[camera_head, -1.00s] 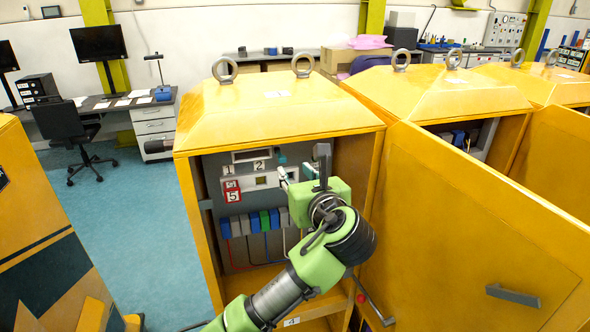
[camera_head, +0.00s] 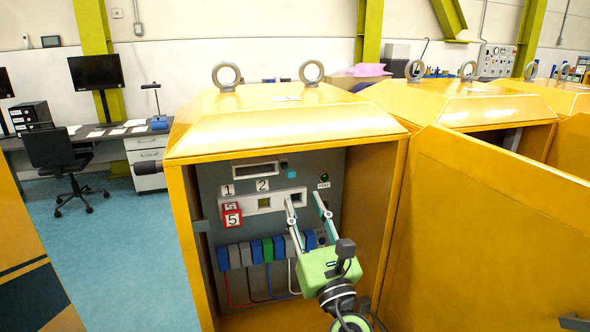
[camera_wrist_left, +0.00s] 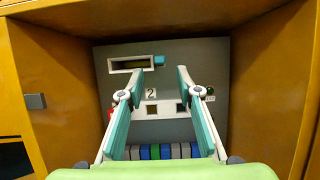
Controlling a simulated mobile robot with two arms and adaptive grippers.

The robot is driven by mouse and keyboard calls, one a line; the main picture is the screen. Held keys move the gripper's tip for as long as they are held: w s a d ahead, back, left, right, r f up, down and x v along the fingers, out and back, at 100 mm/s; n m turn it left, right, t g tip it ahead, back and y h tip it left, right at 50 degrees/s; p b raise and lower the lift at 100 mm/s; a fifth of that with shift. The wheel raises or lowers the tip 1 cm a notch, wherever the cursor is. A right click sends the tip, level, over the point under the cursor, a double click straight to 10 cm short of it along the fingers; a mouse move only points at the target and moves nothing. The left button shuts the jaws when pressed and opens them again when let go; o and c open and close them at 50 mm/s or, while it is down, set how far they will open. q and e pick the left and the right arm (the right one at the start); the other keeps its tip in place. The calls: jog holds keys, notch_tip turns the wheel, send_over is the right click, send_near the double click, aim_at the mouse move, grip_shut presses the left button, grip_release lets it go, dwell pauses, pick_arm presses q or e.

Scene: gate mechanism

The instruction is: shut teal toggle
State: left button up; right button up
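A small teal block (camera_head: 288,170), which looks like the teal toggle, sits at the right end of the display window on the grey panel inside the open yellow cabinet. It also shows in the left wrist view (camera_wrist_left: 159,61), beyond the gap between my fingertips. My left gripper (camera_head: 305,196) is open and empty in front of the panel, its fingers pointing in at it, below and right of the teal block in the head view. In the left wrist view my open gripper (camera_wrist_left: 159,72) has nothing between its fingers. My right gripper is not in view.
The yellow cabinet (camera_head: 182,215) surrounds the panel, with its open door (camera_head: 480,225) to the right. The panel carries number labels, a red-framed "5" tag (camera_head: 232,219), a green lamp (camera_head: 324,177) and a row of coloured breakers (camera_head: 256,251).

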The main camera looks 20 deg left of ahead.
aim_at(292, 176)
pick_arm(q)
jog(key=p+x, duration=0.3)
jog(key=x, duration=0.6)
jog(key=shift+w+a+r, duration=0.1)
jog(key=shift+w+a, duration=0.25)
grip_shut()
